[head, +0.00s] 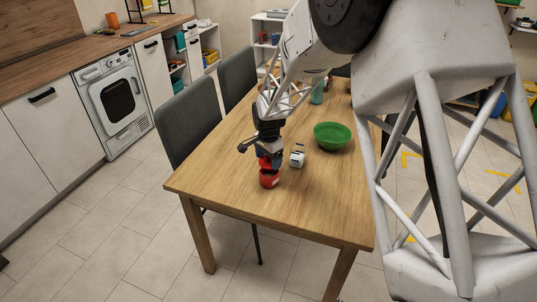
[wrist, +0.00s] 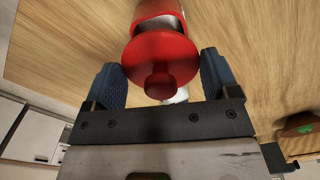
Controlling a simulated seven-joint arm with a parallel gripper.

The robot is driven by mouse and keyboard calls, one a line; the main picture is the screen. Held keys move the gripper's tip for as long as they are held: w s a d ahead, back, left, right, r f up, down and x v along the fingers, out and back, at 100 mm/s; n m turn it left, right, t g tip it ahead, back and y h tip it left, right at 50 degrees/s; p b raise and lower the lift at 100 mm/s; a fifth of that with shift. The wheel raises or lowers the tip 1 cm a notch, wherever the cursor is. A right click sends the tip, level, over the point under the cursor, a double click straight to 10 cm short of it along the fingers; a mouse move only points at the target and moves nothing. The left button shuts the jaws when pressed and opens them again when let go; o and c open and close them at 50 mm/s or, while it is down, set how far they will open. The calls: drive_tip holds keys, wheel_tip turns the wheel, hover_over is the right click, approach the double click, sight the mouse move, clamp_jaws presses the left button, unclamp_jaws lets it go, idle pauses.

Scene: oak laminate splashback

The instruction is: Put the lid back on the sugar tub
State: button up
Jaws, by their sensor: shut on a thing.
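The red lid (wrist: 161,55) with its round knob is between the two blue fingers of my gripper (wrist: 159,78) in the wrist view. My gripper is shut on it. The red sugar tub (head: 269,179) stands upright near the front of the table in the head view. It also shows at the top edge of the wrist view (wrist: 160,9), with part of its pale open mouth visible past the lid. In the head view my gripper (head: 266,157) holds the lid just above the tub. Whether their rims touch is unclear.
A small white container (head: 297,157) stands close to the right of the tub. A green bowl (head: 332,137) is farther right and back. A teal bottle (head: 317,93) stands towards the far end. The wooden table (head: 225,185) is clear left and in front of the tub.

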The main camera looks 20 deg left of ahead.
sight(268, 163)
drive_tip(key=shift+f, duration=1.45)
drive_tip(key=shift+f, duration=0.15)
idle(1.7)
drive_tip(key=o, duration=0.8)
drive_tip(key=shift+r, duration=3.5)
clamp_jaws()
